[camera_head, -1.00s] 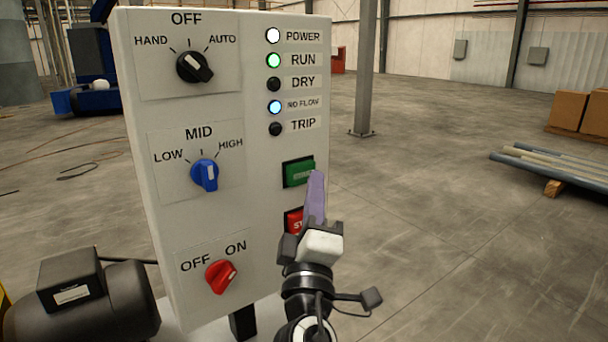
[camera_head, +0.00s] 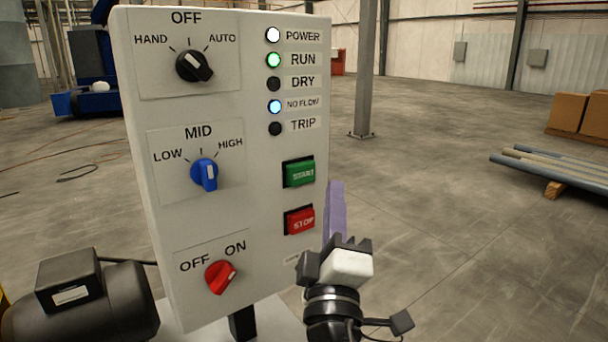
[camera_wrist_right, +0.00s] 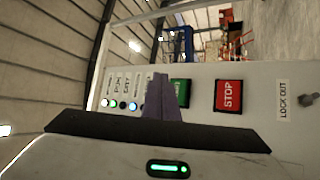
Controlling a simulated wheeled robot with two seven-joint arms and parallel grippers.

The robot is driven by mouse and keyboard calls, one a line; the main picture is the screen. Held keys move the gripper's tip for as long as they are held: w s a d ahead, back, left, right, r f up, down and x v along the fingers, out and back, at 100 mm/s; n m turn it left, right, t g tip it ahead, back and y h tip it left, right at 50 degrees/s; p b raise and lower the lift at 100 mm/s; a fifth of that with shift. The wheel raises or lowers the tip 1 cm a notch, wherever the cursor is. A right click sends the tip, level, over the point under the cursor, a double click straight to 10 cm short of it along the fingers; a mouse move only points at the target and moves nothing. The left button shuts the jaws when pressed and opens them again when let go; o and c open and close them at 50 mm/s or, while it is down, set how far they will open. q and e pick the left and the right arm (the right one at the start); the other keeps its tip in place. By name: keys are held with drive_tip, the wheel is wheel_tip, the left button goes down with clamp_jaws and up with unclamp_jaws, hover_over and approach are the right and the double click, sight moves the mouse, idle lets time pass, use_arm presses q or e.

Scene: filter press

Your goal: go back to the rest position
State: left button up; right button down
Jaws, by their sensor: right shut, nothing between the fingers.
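My right gripper (camera_head: 335,212) has purple fingers, shut with nothing between them. In the head view it stands just right of the control panel's right edge, apart from the buttons. The light grey control panel (camera_head: 240,130) carries a green START button (camera_head: 299,172) and a red STOP button (camera_head: 299,221), both uncovered. In the right wrist view the purple fingers (camera_wrist_right: 160,100) overlap part of the green button (camera_wrist_right: 181,92), and the red STOP button (camera_wrist_right: 228,95) shows to their right. My left gripper is not in view.
The panel also has a black mode knob (camera_head: 194,66), a blue speed knob (camera_head: 204,174) and a red switch (camera_head: 220,277). The POWER, RUN and NO FLOW lamps are lit. A dark motor (camera_head: 85,300) stands at lower left. Pipes (camera_head: 555,170) lie far right; the floor between is clear.

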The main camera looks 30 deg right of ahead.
drive_tip(key=shift+f, duration=0.1)
idle(0.3)
drive_tip(key=a+f+n+g+y, duration=0.1)
drive_tip(key=a+f+y, duration=0.15)
drive_tip(key=f, duration=0.65)
drive_tip(key=w+a+f+g+y, duration=0.15)
drive_tip(key=f+y, duration=0.25)
drive_tip(key=f, duration=0.6)
drive_tip(key=a+f+n+g+y, duration=0.15)
drive_tip(key=f+y, duration=0.25)
drive_tip(key=f, duration=0.5)
drive_tip(key=s+a+f+m+g+y, duration=0.2)
drive_tip(key=s+a+f+m+g, duration=0.1)
drive_tip(key=s+f, duration=0.6)
drive_tip(key=s+a+f+m+g+y, duration=0.3)
drive_tip(key=s+a+f+m, duration=0.1)
drive_tip(key=s+f, duration=0.6)
wheel_tip(320, 180, down, 4)
drive_tip(key=shift+a+r+m, duration=0.25)
drive_tip(key=shift+a+m, duration=0.05)
drive_tip(key=shift+m, duration=0.05)
